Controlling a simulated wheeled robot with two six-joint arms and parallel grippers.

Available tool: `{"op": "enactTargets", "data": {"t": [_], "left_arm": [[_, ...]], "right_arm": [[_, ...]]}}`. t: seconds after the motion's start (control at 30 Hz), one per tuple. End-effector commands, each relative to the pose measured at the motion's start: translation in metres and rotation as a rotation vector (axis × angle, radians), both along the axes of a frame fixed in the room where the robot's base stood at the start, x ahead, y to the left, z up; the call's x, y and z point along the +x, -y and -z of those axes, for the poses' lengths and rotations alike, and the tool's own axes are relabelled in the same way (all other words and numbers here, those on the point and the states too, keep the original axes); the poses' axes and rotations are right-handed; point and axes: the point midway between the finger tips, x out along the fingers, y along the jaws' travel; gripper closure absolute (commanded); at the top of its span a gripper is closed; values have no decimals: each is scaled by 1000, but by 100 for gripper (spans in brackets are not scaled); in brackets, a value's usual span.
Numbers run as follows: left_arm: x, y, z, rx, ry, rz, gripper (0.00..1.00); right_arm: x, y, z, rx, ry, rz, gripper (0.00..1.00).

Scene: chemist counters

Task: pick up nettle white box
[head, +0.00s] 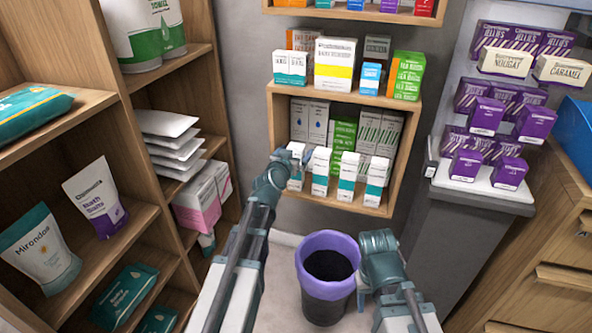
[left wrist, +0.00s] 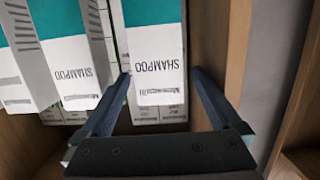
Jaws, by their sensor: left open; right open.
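Several white-and-teal boxes stand along the front of the lower wall shelf (head: 330,197). The leftmost box (head: 296,184) has my left gripper (head: 287,156) at its upper part. In the left wrist view this box (left wrist: 155,70) reads SHAMPOO. The open fingers of my left gripper (left wrist: 160,75) stand on either side of it, the left one close to its edge. A similar shampoo box (left wrist: 78,70) stands to its left. No label reading nettle is legible in either view. My right gripper (head: 378,243) is open and empty, low beside the bin, away from the shelf.
A purple-rimmed bin (head: 327,240) stands on the floor below the shelf. More cartons stand behind the front boxes and on the shelf above. A wooden bookcase (head: 150,75) with bags is at left. A grey counter (head: 455,225) with purple boxes is at right.

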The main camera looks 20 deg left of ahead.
Motion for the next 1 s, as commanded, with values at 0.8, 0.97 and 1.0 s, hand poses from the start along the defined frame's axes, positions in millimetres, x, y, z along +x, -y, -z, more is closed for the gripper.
{"op": "enactTargets", "data": {"t": [0.8,0.97,1.0], "left_arm": [[35,2,9,0,0,0,63],[35,2,9,0,0,0,92],[35,2,9,0,0,0,99]], "right_arm": [[0,0,9,1,0,-2,50],[0,0,9,1,0,-2,50],[0,0,9,1,0,-2,50]]}}
